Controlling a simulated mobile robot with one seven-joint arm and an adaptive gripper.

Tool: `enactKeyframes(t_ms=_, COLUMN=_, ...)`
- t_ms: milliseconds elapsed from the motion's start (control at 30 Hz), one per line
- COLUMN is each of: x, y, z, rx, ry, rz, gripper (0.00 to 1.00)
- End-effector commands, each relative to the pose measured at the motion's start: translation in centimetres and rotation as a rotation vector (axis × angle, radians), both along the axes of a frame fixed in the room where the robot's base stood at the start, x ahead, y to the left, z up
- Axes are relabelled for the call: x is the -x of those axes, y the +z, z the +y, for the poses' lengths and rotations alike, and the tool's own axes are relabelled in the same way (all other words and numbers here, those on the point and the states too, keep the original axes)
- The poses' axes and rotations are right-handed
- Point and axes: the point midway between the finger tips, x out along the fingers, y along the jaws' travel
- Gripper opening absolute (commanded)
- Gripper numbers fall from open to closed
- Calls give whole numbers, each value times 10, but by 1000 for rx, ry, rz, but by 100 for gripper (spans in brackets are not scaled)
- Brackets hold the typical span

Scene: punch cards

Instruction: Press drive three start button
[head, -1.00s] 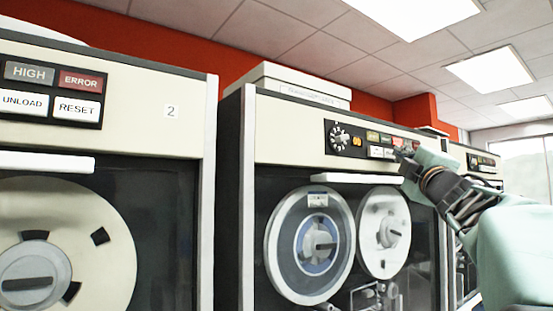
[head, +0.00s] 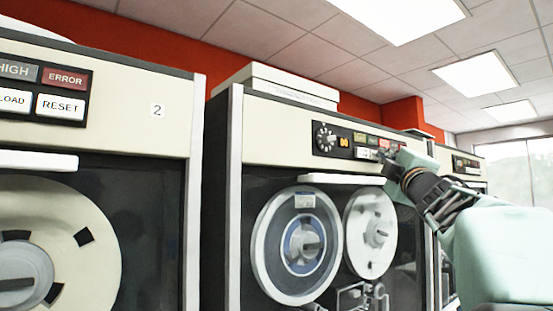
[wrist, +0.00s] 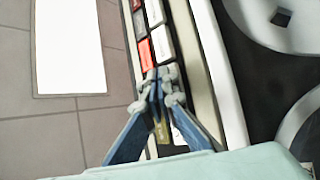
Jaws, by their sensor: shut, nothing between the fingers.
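The tape drive (head: 270,116) to the right of the drive marked 2 has a black control panel (head: 352,152) with a dial, an orange indicator and small buttons. The panel's labels are too small to read, so I cannot tell which button is start. My gripper (head: 387,156) is at the right part of this panel. In the wrist view, my gripper (wrist: 166,76) is shut and empty, its tips over the button row. A red button (wrist: 145,54) and a white button (wrist: 161,44) show beyond the tips. An olive button (wrist: 162,130) shows between the fingers. Contact cannot be told.
The drive marked 2 (head: 120,115) stands at the left with larger buttons. A white ledge (head: 342,179) juts out below the panel, above two tape reels (head: 298,246). Another drive (head: 468,172) stands farther right. White boxes (head: 285,82) lie on top.

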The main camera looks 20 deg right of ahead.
Motion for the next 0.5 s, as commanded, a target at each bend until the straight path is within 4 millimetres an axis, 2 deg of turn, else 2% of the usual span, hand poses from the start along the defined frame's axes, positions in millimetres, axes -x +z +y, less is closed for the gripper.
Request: enactKeyframes(t_ms=500, x=-6, y=0, z=3, rx=1, ry=2, rz=1, gripper=0)
